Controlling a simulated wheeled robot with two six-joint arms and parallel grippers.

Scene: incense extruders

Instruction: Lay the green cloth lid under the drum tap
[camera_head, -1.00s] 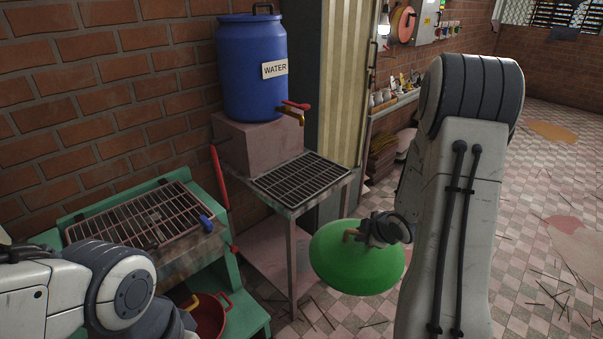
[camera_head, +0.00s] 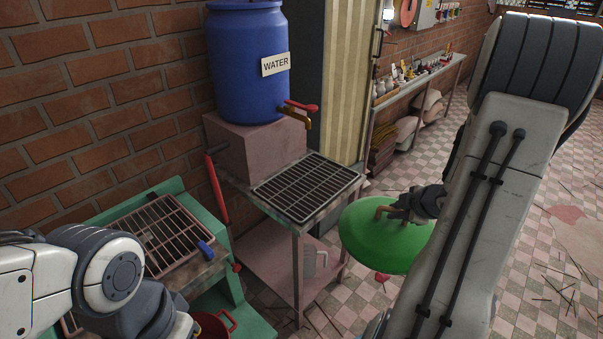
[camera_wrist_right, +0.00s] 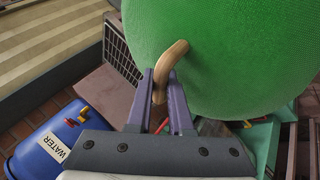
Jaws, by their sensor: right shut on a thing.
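The green cloth lid (camera_head: 378,240) is a round dome with a tan curved handle. My right gripper (camera_head: 392,210) is shut on that handle and holds the lid in the air, right of the grated stand. The lid (camera_wrist_right: 225,60) and the handle between the fingers of my right gripper (camera_wrist_right: 160,95) also show in the right wrist view. The drum tap (camera_head: 300,112), brass with a red lever, sticks out from the blue water drum (camera_head: 245,85). Below the tap is a bare black grate (camera_head: 305,188). My left arm is at the lower left; its fingers are not visible.
The drum stands on a pinkish block (camera_head: 250,150) at the wall. A green bench with another grate (camera_head: 165,235) and a red pot (camera_head: 212,325) are at the lower left. A grey jug (camera_head: 315,262) sits on the stand's lower shelf. The tiled floor to the right has scattered sticks.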

